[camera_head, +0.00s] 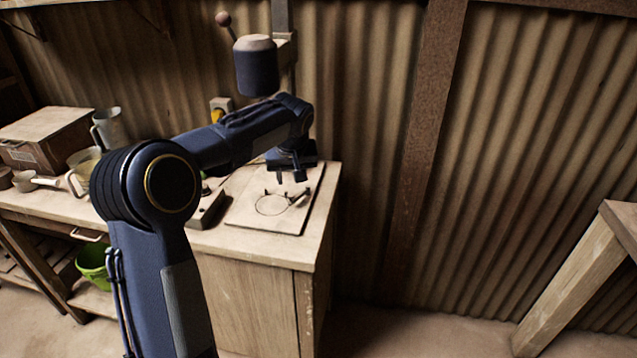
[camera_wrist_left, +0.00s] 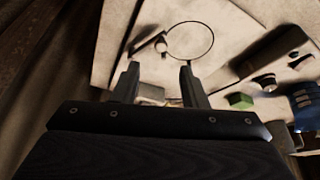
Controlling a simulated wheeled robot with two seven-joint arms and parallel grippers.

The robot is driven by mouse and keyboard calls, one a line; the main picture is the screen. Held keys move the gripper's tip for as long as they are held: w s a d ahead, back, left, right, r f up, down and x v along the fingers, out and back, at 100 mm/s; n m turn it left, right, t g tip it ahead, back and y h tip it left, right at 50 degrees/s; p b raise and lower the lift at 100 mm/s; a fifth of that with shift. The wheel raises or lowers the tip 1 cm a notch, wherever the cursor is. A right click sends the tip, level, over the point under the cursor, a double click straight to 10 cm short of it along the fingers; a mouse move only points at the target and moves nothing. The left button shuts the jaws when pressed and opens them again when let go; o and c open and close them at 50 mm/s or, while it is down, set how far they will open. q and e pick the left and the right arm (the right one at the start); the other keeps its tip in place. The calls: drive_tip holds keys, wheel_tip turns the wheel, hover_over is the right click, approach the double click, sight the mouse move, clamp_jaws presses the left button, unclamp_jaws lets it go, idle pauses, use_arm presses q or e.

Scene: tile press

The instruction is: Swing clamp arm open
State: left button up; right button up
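A flat pale board (camera_head: 245,217) lies on the wooden bench, marked with a thin dark circle (camera_head: 257,207). The circle also shows in the left wrist view (camera_wrist_left: 212,45). A short dark bar, which looks like the clamp arm (camera_head: 299,197), lies at the circle's right edge. In the left wrist view the clamp arm (camera_wrist_left: 144,46) is at the circle's left, beyond my fingertips. My left gripper (camera_head: 290,178) points down above the board, apart from the clamp arm. Its two fingers (camera_wrist_left: 160,70) are spread with nothing gripped between them. My right gripper is not in view.
The press head (camera_head: 257,68) and its ball-ended lever (camera_head: 223,19) stand behind my left arm. A dark block (camera_head: 207,208) sits left of the board. A wooden box (camera_head: 45,135) and jugs (camera_head: 108,128) stand farther left.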

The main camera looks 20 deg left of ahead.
sight(291, 195)
use_arm(q)
drive_tip(key=x, duration=0.7)
drive_tip(key=shift+a+f, duration=0.15)
clamp_jaws()
